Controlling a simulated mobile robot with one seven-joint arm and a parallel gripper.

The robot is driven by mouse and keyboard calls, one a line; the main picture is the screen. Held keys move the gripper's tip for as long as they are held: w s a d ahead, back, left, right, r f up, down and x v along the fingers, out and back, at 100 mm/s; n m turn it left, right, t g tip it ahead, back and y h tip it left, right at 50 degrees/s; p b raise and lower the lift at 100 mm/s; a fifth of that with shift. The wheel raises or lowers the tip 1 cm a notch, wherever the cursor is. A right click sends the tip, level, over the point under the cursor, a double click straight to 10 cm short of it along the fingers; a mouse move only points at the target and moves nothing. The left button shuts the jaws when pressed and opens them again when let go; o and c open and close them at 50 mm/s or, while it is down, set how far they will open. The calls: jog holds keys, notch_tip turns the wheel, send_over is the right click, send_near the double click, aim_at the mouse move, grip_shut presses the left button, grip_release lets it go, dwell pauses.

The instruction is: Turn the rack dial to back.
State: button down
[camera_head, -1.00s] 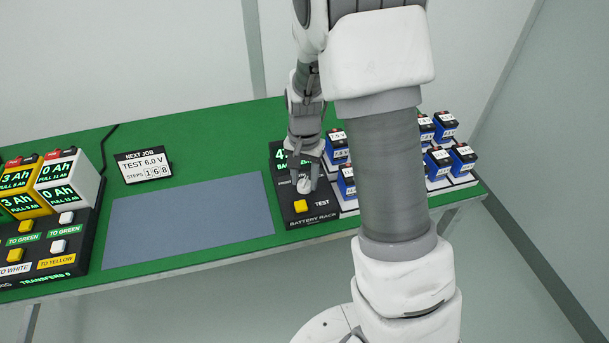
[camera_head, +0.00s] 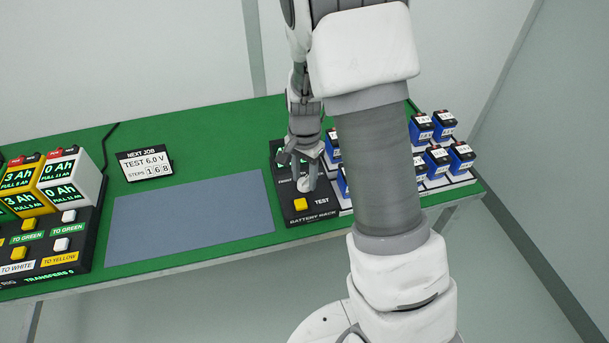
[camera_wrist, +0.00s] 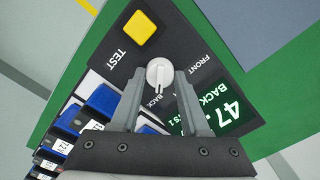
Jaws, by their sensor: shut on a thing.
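The rack dial (camera_wrist: 160,72) is a small white round knob on the black battery rack panel (camera_head: 322,213). In the wrist view it sits between my fingertips, with BACK printed below it and FRONT to its right. A dark line on the knob runs downward, roughly toward the BACK side. My gripper (camera_wrist: 160,78) is shut on the dial. In the head view my gripper (camera_head: 302,170) is over the panel and partly covers the dial (camera_head: 304,184). The green-lit rack display (camera_wrist: 222,108) reads 47 and BACK, and one finger covers part of it.
A yellow TEST button (camera_wrist: 138,27) is close to the dial. Blue batteries (camera_head: 437,160) stand in rows to the right, partly behind my arm. A grey mat (camera_head: 190,218) lies empty to the left.

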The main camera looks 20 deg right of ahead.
aim_at(305, 179)
jog(key=shift+c, duration=2)
grip_release()
notch_tip(305, 179, up, 17)
jog(key=p, duration=0.2)
jog(key=shift+r, duration=0.2)
jog(key=s+r+n+t, duration=0.2)
jog(key=s+r+n, duration=0.3)
jog(key=s, duration=0.5)
jog(key=s+r+n+t, duration=0.3)
jog(key=s+r+n, duration=0.2)
jog(key=s, duration=0.5)
jog(key=shift+s+r+t+p, duration=0.2)
jog(key=shift+r+t+p, duration=0.15)
jog(key=shift+p, duration=0.1)
